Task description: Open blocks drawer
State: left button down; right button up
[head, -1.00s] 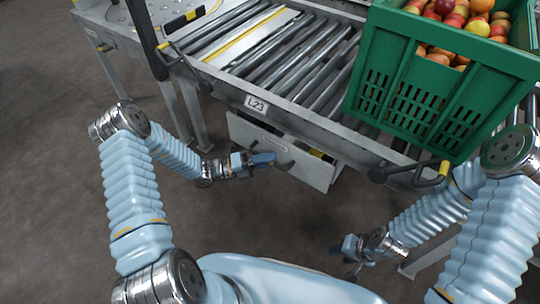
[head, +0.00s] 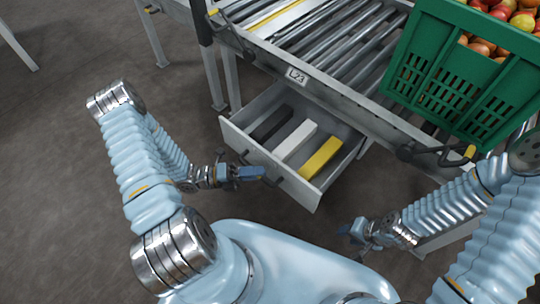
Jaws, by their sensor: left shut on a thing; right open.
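The blocks drawer (head: 287,187) is a grey metal drawer under the roller conveyor, pulled well out. Inside it lie a black block (head: 271,123), a white block (head: 295,140) and a yellow block (head: 321,158), side by side. My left gripper (head: 256,173) is at the drawer's front face, shut on the dark drawer handle (head: 266,177). The jaws partly hide the handle. My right gripper (head: 352,232) is open and empty, low to the right of the drawer and apart from it.
The roller conveyor (head: 345,90) with a label L23 (head: 297,75) stands above the drawer. A dark clamp handle (head: 430,154) sticks out below the crate. The floor at the left is clear.

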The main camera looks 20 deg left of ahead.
pick_arm(q)
jog(key=shift+s+a+f, duration=0.1)
jog(key=shift+s+a, duration=0.2)
jog(key=shift+s, duration=0.45)
jog(key=shift+s+a+r, duration=0.1)
jog(key=shift+s+a, duration=0.2)
jog(key=shift+s, duration=0.45)
jog(key=shift+s+a+f, duration=0.1)
jog(key=shift+s+a, duration=0.2)
jog(key=shift+s, duration=0.45)
jog(key=c, duration=1.1)
grip_release()
jog(key=shift+c, duration=0.2)
jog(key=b+v, duration=0.1)
jog(key=v, duration=1.2)
jog(key=shift+s+a, duration=0.2)
jog(key=shift+a, duration=0.15)
